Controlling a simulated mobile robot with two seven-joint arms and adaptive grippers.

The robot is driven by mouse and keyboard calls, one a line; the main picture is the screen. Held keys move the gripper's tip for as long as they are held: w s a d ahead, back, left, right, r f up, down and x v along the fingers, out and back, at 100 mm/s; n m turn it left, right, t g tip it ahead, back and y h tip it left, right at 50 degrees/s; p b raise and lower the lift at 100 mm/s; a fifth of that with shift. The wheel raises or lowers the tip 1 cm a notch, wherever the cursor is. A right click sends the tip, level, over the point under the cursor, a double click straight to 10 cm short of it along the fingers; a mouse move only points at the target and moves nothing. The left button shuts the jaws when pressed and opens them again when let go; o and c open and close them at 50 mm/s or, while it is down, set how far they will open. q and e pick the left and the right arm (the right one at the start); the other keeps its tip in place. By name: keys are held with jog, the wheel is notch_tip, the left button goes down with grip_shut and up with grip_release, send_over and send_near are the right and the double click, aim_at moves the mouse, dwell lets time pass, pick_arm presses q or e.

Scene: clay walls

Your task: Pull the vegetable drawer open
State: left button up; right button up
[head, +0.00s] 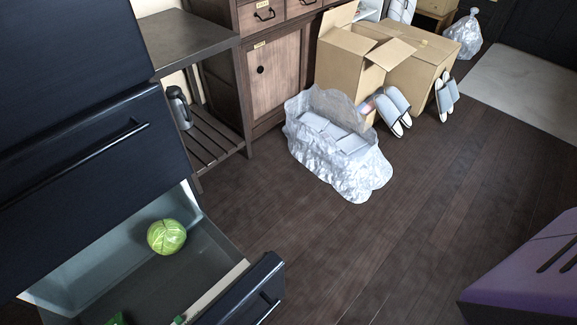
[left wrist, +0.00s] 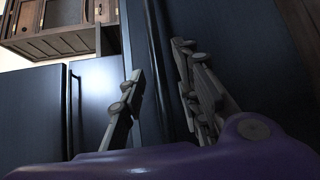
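The vegetable drawer (head: 225,250) at the lower left of the head view is pulled out from the dark blue fridge. Its front (head: 240,292) carries a dark bar handle (head: 265,310). A green cabbage (head: 167,237) lies inside, and other green items (head: 118,319) are cut off by the bottom edge. My left gripper (left wrist: 157,60) shows only in the left wrist view. Its fingers are spread apart, with the dark fridge surface behind them and a long dark vertical bar or edge between them. I cannot tell whether they touch it. My right gripper is in neither view.
A closed fridge panel with a bar handle (head: 95,158) is above the drawer. A silvery plastic bag (head: 340,160) stands on the wooden floor, with cardboard boxes (head: 345,65) and slippers (head: 395,110) behind. A slatted wooden shelf (head: 215,150) stands beside the fridge. The middle floor is clear.

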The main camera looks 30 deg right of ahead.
pick_arm(q)
jog(key=v, duration=0.7)
jog(key=shift+s+d, duration=0.25)
jog(key=shift+s, duration=0.05)
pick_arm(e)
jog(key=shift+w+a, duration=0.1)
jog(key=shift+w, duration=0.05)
pick_arm(q)
jog(key=s+a+r, duration=0.1)
jog(key=s+a, duration=0.3)
jog(key=a, duration=0.2)
jog(key=shift+a+r+t+y, duration=0.3)
jog(key=shift+r+t, duration=0.1)
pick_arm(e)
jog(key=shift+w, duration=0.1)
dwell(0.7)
pick_arm(q)
jog(key=shift+s, duration=0.15)
